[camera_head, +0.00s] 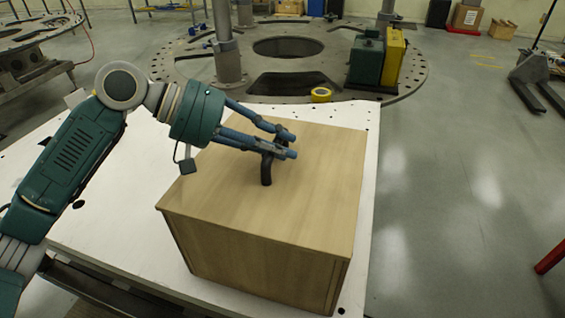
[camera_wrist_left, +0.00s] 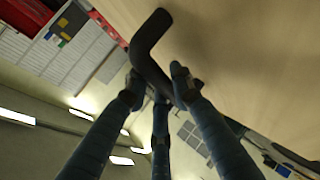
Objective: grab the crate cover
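The crate cover (camera_head: 310,165) is the flat light-wood top of a wooden crate, and it sits level on the crate with no visible gap. A black bent handle (camera_head: 266,170) stands up from it. The handle also shows in the left wrist view (camera_wrist_left: 146,45). My left gripper (camera_head: 285,146) reaches in from the left above the cover. Its blue fingers lie on both sides of the handle's bar and appear closed on it, though the contact is partly hidden. In the left wrist view the gripper's fingertips (camera_wrist_left: 158,84) flank the bar closely. My right gripper is not in view.
The crate (camera_head: 255,262) stands on a white table (camera_head: 115,215). Behind is a large round turret plate (camera_head: 375,88) with posts, a yellow tape roll (camera_head: 321,95), and green and yellow canisters (camera_head: 394,57). Open floor lies to the right, with a pallet jack (camera_head: 530,70) farther back.

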